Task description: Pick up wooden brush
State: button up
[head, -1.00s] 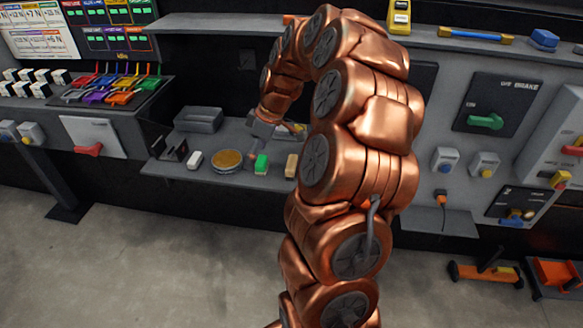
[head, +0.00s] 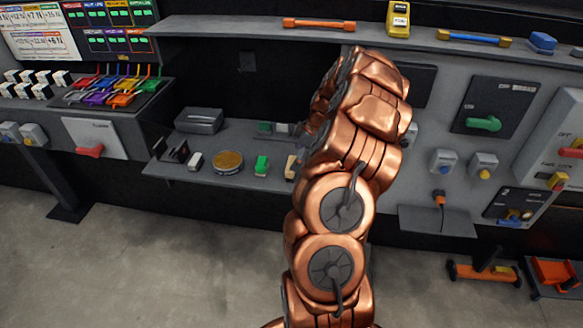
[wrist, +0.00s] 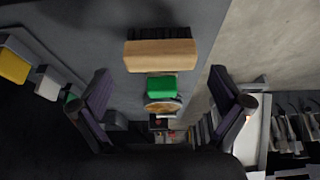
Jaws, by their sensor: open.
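The wooden brush (wrist: 160,55) is a pale wooden block with dark bristles along its far edge. It lies on the grey shelf (wrist: 205,40), ahead of my gripper (wrist: 164,86) in the wrist view. My gripper is open, with one dark finger on each side of the picture and nothing between the tips that I can see it touch. In the head view the brush (head: 290,166) is a small tan piece on the shelf, partly hidden by my arm. My fingers cannot be made out clearly there.
Beside the brush are a green block (head: 262,165), a round tan-topped tin (head: 228,161) and a white block (head: 195,161). A grey box (head: 199,121) stands behind them. An upper shelf (head: 225,27) runs above, bearing an orange bar (head: 318,23).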

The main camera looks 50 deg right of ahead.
aim_at(291, 163)
jog(key=shift+p+x, duration=0.9)
jog(key=shift+x, duration=1.2)
jog(key=shift+w+a, duration=0.1)
jog(key=shift+c, duration=0.4)
jog(key=c, duration=0.8)
jog(key=shift+r, duration=0.15)
jog(key=shift+r+b, duration=0.95)
jog(key=shift+r, duration=0.7)
jog(key=s+a+b, duration=0.1)
jog(key=s+a, duration=0.1)
jog(key=s, duration=0.2)
jog(key=s+a+r+b, duration=0.1)
jog(key=s+a+b, duration=0.1)
jog(key=s, duration=0.3)
jog(key=s+a+b, duration=0.1)
jog(key=s+a, duration=0.2)
jog(key=s, duration=0.2)
jog(key=shift+s+a+r+b, duration=0.1)
jog(key=shift+a+r+b, duration=0.15)
jog(key=shift+b, duration=0.15)
